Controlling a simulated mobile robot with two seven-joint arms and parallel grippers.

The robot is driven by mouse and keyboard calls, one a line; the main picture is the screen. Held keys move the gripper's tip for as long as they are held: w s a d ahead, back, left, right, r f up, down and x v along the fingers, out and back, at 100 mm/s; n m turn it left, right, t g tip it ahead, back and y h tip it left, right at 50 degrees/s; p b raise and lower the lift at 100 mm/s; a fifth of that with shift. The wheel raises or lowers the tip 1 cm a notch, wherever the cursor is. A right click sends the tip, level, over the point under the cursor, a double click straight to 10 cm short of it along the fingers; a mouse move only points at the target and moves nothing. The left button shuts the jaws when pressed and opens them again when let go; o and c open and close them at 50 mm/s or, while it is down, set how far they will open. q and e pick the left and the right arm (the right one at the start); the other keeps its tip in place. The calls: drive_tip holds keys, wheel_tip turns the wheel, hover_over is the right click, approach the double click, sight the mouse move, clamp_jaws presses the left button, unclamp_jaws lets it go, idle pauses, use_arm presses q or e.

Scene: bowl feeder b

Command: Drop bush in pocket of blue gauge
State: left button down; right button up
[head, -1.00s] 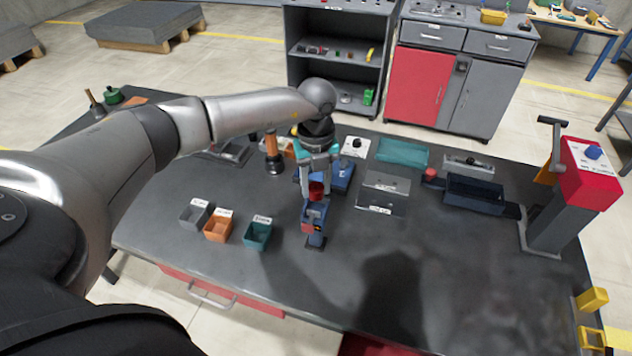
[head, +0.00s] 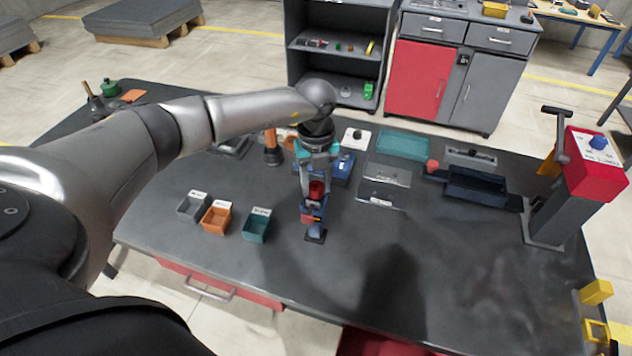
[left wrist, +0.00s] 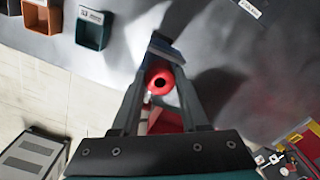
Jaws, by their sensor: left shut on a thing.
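My left gripper (head: 316,182) is shut on a red bush (head: 316,188), low over the bench near its front middle. In the left wrist view the bush (left wrist: 161,83) shows as a red ring with a dark hole between the two fingers. The blue gauge (head: 314,207) stands upright on a dark base directly below the bush. A blue part of it shows just past the fingertips in the left wrist view (left wrist: 166,47). The gauge's pocket is hidden, and I cannot tell whether the bush touches the gauge. My right gripper is out of view.
Grey (head: 192,206), orange (head: 216,219) and teal (head: 257,226) bins stand left of the gauge. A grey box (head: 384,190) and a dark blue tray (head: 476,188) are to the right. A red-headed press (head: 590,170) stands at the right edge. The front right bench is clear.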

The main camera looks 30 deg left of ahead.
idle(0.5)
use_arm(q)
drive_tip(key=shift+c, duration=1.7)
unclamp_jaws()
wheel_tip(320, 180, up, 15)
drive_tip(key=shift+b, duration=0.3)
